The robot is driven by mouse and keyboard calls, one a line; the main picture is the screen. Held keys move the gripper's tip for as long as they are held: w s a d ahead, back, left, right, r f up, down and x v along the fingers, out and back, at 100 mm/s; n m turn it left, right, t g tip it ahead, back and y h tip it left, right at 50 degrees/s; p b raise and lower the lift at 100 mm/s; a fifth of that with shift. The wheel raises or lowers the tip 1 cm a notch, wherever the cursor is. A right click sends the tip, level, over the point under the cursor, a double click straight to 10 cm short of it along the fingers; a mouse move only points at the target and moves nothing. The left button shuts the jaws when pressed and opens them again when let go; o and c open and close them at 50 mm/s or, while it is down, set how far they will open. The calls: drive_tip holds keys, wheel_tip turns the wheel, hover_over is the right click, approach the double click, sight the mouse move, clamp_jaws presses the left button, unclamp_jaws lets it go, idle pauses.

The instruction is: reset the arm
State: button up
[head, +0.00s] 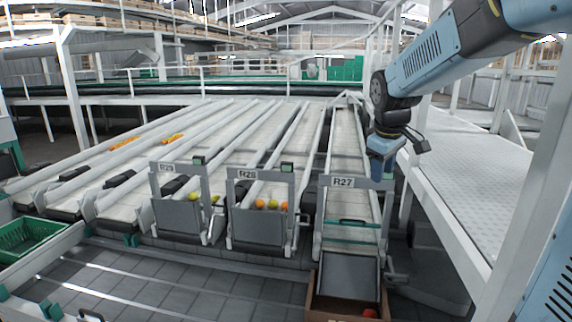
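My blue and black arm reaches in from the upper right in the head view. Its end, my gripper (378,178), points down beside the R27 sign (343,182), in front of the right-hand lane. The fingers are small and dark against the frame behind, so I cannot tell whether they are open or shut. I see no object clearly held in it.
Sloping lanes end at gates marked R29 (167,167), R28 (247,174) and R27. Several tomatoes (259,204) lie behind the R28 gate. A cardboard box (345,305) with a red tomato (370,313) stands below R27. A green crate (28,238) is at left; a white post stands right.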

drive_tip(key=s+m+t+y, duration=0.1)
drive_tip(key=s+m, duration=0.6)
drive_tip(key=s, duration=1.6)
drive_tip(key=shift+f+m+t, duration=0.25)
drive_tip(key=shift+m+t, duration=0.15)
drive_tip(key=shift+s, duration=0.1)
drive_tip(key=shift+c, duration=0.4)
